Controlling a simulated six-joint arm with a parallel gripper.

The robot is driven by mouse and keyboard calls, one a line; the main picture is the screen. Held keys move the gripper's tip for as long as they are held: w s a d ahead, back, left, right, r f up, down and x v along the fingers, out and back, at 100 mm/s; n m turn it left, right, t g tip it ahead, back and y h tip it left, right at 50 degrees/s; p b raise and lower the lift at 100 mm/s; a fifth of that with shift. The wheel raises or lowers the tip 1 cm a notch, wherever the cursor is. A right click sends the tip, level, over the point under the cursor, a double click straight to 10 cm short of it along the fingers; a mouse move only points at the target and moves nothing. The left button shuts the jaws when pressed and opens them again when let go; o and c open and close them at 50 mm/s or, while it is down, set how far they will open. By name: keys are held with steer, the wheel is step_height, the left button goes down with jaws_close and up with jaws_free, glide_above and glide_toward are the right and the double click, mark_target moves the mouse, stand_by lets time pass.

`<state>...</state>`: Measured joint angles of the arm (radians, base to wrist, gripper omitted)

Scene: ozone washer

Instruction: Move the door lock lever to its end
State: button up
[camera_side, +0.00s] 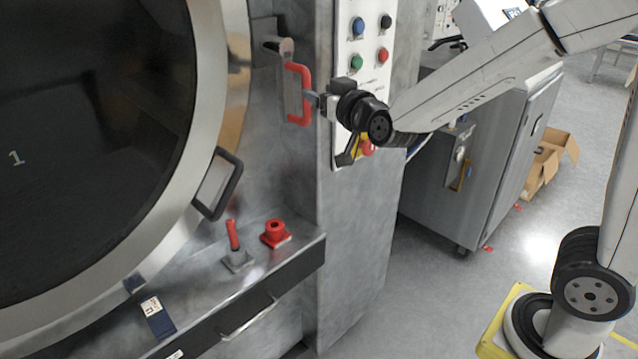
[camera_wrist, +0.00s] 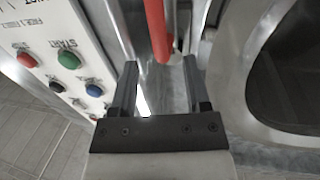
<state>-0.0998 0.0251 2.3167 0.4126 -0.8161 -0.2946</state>
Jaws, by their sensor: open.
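The door lock lever (camera_side: 305,112) is a red bracket-shaped handle on the grey machine front, right of the round door, in the side view. It stands roughly upright below a metal pivot piece. In the wrist view, the red lever (camera_wrist: 156,28) comes down from the top edge and its end shows between the fingertips. My gripper (camera_side: 313,99) is at the lever's right side, close to it. In the wrist view, my gripper (camera_wrist: 159,66) is open, with one finger on each side of the red bar. I cannot tell whether a finger touches it.
The round door (camera_side: 208,130) with dark glass is to the left. A button panel (camera_side: 367,60) is right of the lever and close to my gripper. A small red lever (camera_side: 233,236) and a red knob (camera_side: 276,232) sit on the ledge below. A black-framed handle (camera_side: 230,165) juts out.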

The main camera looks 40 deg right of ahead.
mark_target(308, 86)
steer(key=shift+w+d, duration=0.25)
steer(key=shift+w, duration=1)
steer(key=shift+w+d, duration=0.25)
steer(key=shift+w, duration=0.95)
steer(key=shift+w+d, duration=0.25)
steer(key=shift+w, duration=1)
jaws_close()
